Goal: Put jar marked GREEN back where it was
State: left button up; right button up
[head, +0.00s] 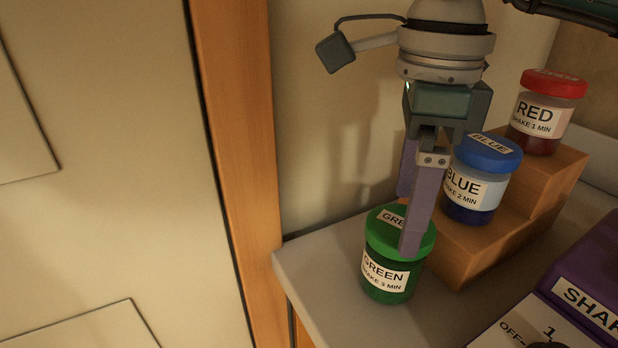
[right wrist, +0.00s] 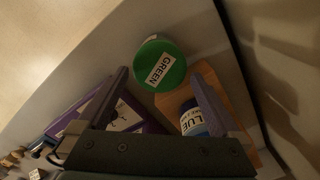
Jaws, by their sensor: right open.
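The jar marked GREEN (head: 385,268), with a green lid, stands upright on the pale counter top (head: 330,290), beside the wooden steps. My right gripper (head: 408,222) points down over it, open, with the near finger in front of the lid in the head view. In the right wrist view, the green lid (right wrist: 161,62) shows between and beyond the tips of the spread fingers (right wrist: 158,76). I cannot tell whether the fingers touch the jar. My left gripper is not in view.
The blue-lidded jar marked BLUE (head: 476,190) stands on the lower wooden step (head: 478,245), close beside my right gripper. The red-lidded jar marked RED (head: 538,115) stands on the higher step (head: 548,175). A purple machine (head: 600,262) sits at the right. Some counter is clear in front of the steps.

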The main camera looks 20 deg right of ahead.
notch_tip(320, 180, up, 6)
jog(key=shift+f, duration=0.25)
